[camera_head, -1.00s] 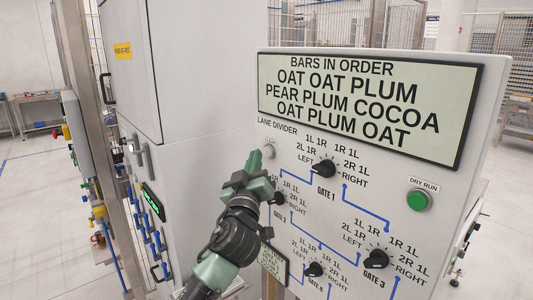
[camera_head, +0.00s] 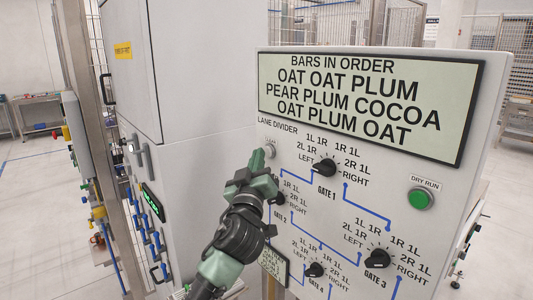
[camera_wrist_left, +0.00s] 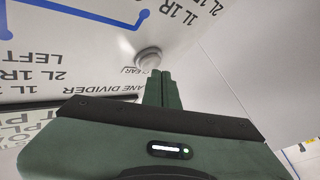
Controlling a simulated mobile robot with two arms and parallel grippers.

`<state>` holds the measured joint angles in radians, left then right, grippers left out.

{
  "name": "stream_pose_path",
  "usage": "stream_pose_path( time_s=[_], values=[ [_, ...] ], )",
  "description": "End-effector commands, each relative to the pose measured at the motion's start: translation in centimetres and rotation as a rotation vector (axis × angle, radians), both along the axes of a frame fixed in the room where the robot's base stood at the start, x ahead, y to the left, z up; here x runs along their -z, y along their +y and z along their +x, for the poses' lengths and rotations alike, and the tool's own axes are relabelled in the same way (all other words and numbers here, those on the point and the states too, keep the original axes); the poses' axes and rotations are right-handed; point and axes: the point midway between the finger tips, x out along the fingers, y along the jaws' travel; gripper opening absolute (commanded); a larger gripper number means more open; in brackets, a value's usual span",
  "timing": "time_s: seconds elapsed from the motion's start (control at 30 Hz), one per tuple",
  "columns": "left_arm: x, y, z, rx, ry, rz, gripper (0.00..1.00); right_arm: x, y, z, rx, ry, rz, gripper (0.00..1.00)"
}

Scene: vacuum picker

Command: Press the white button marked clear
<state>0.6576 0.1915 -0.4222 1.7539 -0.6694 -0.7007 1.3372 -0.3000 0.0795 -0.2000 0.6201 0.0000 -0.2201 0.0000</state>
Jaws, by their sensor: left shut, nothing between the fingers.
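The white clear button (camera_wrist_left: 149,60) is on the panel in the left wrist view, with a "CLEAR" label beside it, partly covered by my fingers. In the head view the button (camera_head: 270,152) shows just above my left gripper (camera_head: 258,158). My left gripper is shut and empty, its fingers pointing at the button. In the left wrist view the fingertips (camera_wrist_left: 162,73) reach the button's lower edge in the picture; I cannot tell whether they touch it. My right gripper does not show.
The grey panel holds a display (camera_head: 365,100), a green dry run button (camera_head: 421,198) and several black knobs, such as gate 1 (camera_head: 324,167). The gate 2 knob (camera_head: 279,198) is close beside my left gripper. A tall white cabinet (camera_head: 190,90) stands to the left.

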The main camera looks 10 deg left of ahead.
Motion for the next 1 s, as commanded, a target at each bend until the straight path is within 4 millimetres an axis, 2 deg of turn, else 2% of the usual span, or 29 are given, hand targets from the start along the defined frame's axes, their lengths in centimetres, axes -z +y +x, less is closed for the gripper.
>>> stream_pose_path(
  time_s=[0.6, 1.0],
  values=[
    [0.03, -0.43, 0.59, 0.000, -0.001, 0.000, 0.00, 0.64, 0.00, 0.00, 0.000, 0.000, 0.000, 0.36],
    [-0.01, -0.22, 0.31, 0.000, 0.000, -0.001, 0.00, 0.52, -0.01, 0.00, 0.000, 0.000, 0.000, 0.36]
  ],
)
